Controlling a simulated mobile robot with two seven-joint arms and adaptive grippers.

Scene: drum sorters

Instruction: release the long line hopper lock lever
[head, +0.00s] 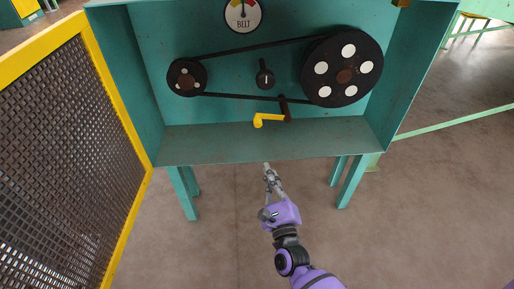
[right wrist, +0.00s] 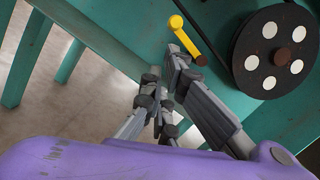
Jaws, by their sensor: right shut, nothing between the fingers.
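A yellow-handled lever (head: 268,119) sits low inside the teal cabinet (head: 230,145), its right end at a dark arm below the belt. I cannot tell whether it is the hopper lock lever. The lever also shows in the right wrist view (right wrist: 189,40), just beyond the fingertips. My right gripper (head: 267,168) is shut and empty, just below the cabinet's front edge in the head view. In the right wrist view, my right gripper (right wrist: 165,65) points towards the lever; whether it touches is unclear. My left gripper is not in view.
Above the lever are a small pulley (head: 187,77), a large pulley (head: 342,68) with white spots, a black knob (head: 265,75) and a BELT gauge (head: 242,14). A yellow-framed mesh guard (head: 66,150) stands at left. The floor below is clear around the cabinet legs.

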